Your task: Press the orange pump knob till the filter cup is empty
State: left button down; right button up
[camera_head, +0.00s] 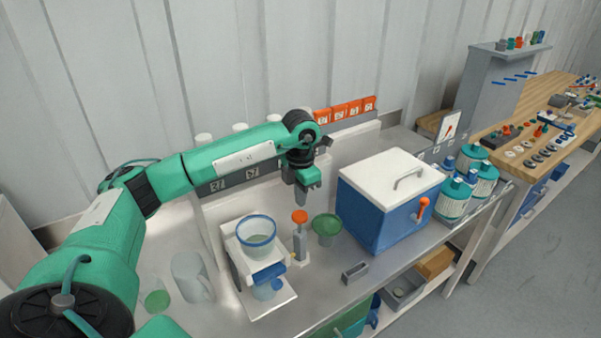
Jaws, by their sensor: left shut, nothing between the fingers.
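The orange pump knob (299,217) tops a pale upright pump (300,242) on the metal bench. To its left stands the filter cup (257,236), a clear cup with a blue rim in a white stand. Its contents are hard to make out. A blue part and a small clear vessel (265,290) sit below the cup. My left gripper (302,203) points down, shut and empty, just above the knob or slightly behind it. I cannot tell whether it touches the knob. My right gripper is not in view.
A green funnel-like cup (326,228) stands right of the pump. A blue cooler box (385,222) with a white lid is further right. A clear jug (191,278) stands left. A small grey holder (355,272) sits near the bench's front edge.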

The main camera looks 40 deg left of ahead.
aim_at(300, 215)
pick_arm(q)
jog(key=shift+f+p, duration=0.65)
jog(key=shift+f, duration=1.2)
jog(key=shift+f, duration=0.1)
notch_tip(300, 215, down, 4)
jog(key=b, duration=0.3)
jog(key=shift+f+b, duration=0.25)
jog(key=shift+b, duration=0.25)
jog(key=shift+s, duration=0.15)
